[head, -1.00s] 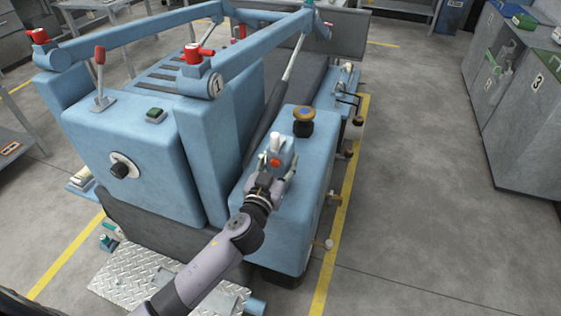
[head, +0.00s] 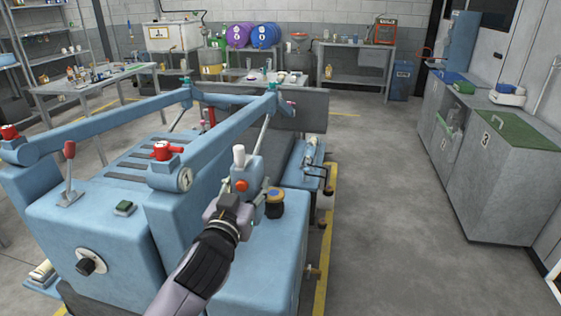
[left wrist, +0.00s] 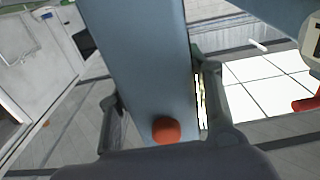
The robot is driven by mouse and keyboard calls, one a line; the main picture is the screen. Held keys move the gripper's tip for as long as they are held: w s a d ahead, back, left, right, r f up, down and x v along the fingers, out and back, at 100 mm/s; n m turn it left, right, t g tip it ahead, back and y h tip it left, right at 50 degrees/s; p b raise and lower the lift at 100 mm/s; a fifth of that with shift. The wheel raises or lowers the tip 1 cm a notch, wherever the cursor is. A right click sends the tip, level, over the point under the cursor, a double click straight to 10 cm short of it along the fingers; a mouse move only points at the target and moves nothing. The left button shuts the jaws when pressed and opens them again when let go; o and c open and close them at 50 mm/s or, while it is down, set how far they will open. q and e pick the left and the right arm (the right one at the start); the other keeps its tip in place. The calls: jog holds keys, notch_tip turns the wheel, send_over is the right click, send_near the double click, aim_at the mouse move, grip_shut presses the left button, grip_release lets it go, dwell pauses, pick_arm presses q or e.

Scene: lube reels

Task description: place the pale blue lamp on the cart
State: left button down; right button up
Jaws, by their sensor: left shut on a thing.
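The pale blue lamp (head: 254,172) has a white knob on top and an orange-red button on its side. My left gripper (head: 239,196) is shut on it and holds it upright above the blue machine. In the left wrist view the lamp (left wrist: 145,65) fills the middle, between the two fingers of the gripper (left wrist: 155,100). Its lower part is hidden by the gripper in the head view. My right gripper is not in view. I cannot pick out the cart with certainty.
The blue machine (head: 100,225) with lift arms and red-capped joints fills the left and centre. A black and orange knob (head: 275,203) stands close to the lamp. Grey cabinets (head: 505,185) line the right, a workbench (head: 355,79) the back. The floor between is clear.

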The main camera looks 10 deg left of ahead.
pick_arm(q)
jog(key=s+a+f, duration=0.1)
jog(key=s+f, duration=0.5)
jog(key=s, duration=0.5)
jog(key=s+a+f, duration=0.1)
jog(key=s+f, duration=0.6)
jog(key=s, duration=0.3)
jog(key=shift+s+f+y, duration=0.2)
jog(key=shift+s+y, duration=0.1)
jog(key=shift+s, duration=0.1)
